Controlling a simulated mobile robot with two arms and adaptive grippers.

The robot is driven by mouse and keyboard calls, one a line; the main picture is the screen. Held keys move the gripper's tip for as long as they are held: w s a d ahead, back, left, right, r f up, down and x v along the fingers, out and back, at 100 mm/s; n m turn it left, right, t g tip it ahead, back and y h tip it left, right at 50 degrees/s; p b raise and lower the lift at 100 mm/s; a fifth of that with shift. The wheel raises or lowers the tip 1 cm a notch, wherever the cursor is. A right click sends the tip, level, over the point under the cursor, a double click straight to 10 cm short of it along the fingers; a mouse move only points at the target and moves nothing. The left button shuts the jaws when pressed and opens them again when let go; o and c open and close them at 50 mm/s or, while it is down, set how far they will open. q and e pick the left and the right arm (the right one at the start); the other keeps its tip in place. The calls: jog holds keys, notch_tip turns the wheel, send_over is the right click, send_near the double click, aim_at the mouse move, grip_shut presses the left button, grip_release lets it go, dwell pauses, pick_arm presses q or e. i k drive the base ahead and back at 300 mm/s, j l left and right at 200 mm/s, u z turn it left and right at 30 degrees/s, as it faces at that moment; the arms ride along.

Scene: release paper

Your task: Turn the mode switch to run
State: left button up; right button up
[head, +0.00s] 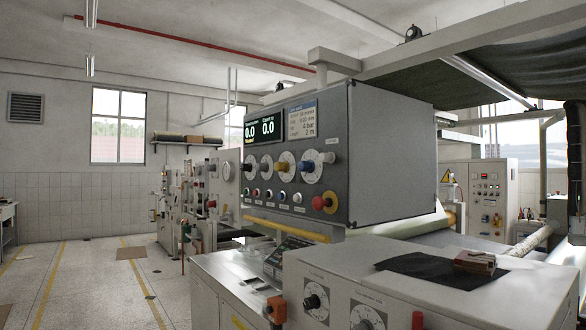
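A grey control box (390,150) hangs over the machine at the centre. Two more dials, a black-knobbed one (313,301) and another (368,318) partly cut off by the bottom edge, are on the lower white cabinet (450,297). The labels are too small to read, so I cannot tell which is the mode switch or its setting. Neither of my grippers shows.
Below the dials are small push buttons and a red mushroom button (320,203) on yellow. A display (262,129) reads 0.0 twice. A dark sheet (430,270) and a reddish-brown block (475,262) lie on the cabinet. The floor (90,285) at left is mostly clear.

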aim_at(259, 167)
jog(key=i+j+z, duration=0.6)
jog(key=j+z, duration=0.25)
